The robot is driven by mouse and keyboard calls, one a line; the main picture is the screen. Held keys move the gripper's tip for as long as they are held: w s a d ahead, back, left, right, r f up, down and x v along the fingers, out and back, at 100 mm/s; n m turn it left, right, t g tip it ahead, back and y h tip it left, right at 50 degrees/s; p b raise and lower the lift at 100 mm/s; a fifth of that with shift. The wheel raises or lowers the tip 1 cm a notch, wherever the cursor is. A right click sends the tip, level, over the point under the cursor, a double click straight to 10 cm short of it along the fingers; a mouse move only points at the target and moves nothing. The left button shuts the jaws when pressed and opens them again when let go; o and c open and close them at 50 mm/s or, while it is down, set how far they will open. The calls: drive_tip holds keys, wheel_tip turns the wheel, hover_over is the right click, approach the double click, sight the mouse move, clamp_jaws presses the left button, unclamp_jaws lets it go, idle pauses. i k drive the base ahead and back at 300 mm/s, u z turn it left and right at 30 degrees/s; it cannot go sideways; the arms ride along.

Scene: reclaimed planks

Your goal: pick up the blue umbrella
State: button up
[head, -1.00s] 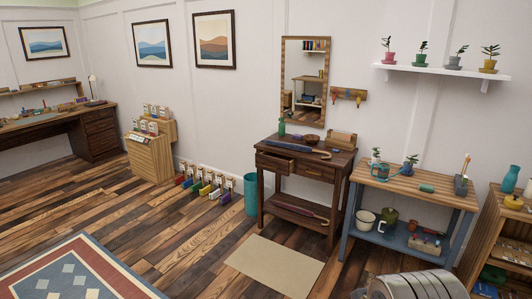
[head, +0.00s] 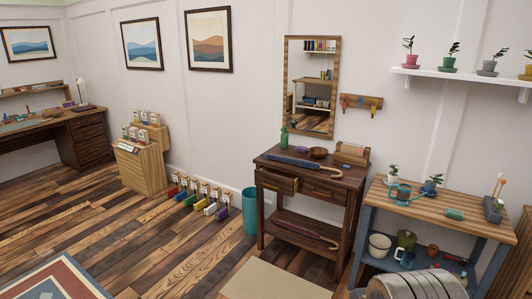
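A blue umbrella (head: 296,161) with a wooden crook handle lies on top of the dark wooden console table (head: 345,180) below the mirror. Its handle end points right, near a brown bowl. A second umbrella (head: 303,232), dark reddish with a crook handle, lies on the table's lower shelf. The table's left drawer (head: 276,183) is pulled out and the right one looks shut. My gripper is not in view; a rounded grey metal part at the bottom right looks like my own body.
A green bottle (head: 284,138), a bowl (head: 318,153) and a wooden letter holder (head: 352,155) share the tabletop. A teal bin (head: 250,211) stands left of the table, a blue-framed bench (head: 440,205) right. A beige mat (head: 270,281) and open floor lie in front.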

sight(299, 163)
drive_tip(key=i, duration=3.45)
